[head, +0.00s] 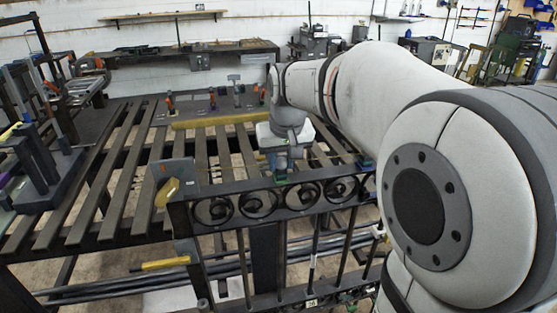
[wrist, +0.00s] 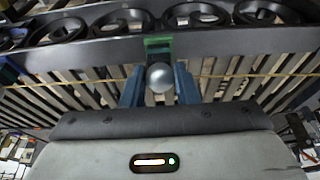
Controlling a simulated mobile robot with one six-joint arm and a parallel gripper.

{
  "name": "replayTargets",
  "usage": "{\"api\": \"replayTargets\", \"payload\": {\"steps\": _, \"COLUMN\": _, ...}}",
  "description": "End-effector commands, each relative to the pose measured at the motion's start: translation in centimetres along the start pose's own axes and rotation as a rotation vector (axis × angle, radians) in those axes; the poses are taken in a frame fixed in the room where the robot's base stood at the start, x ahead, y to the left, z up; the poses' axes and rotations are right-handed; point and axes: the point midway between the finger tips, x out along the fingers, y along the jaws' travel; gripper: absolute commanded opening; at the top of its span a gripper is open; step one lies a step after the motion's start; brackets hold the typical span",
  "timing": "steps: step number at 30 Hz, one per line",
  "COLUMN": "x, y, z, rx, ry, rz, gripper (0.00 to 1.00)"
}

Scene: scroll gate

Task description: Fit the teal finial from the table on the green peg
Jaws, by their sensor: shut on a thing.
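My gripper (head: 279,166) is at the top rail of the scroll gate, pointing down. In the wrist view its two blue fingers (wrist: 159,86) are shut on a round, grey-looking ball, which I take to be the finial (wrist: 160,77). No clear teal shows on it, and its lower part is hidden. A green piece (wrist: 158,47) on the rail, apparently the green peg's mount, lies just beyond the ball and in line with it. The peg itself is hidden, so I cannot tell whether the finial touches it.
The dark gate rail (head: 232,186) carries a row of scrolls below. A blue piece (wrist: 8,72) stands farther along it. A grey plate with a yellow part (head: 169,190) is at the rail's left end. The slatted table (head: 111,185) lies behind, with several small upright pieces.

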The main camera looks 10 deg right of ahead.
Motion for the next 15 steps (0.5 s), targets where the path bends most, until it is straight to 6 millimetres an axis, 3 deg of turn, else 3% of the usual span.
{"api": "replayTargets", "payload": {"steps": 10, "x": 0.04, "y": -0.01, "z": 0.02, "rx": 0.0, "ry": -0.001, "rz": 0.0, "gripper": 0.53}}
{"api": "replayTargets", "payload": {"steps": 15, "x": 0.08, "y": -0.02, "z": 0.05, "rx": 0.0, "ry": -0.002, "rz": 0.0, "gripper": 0.53}}
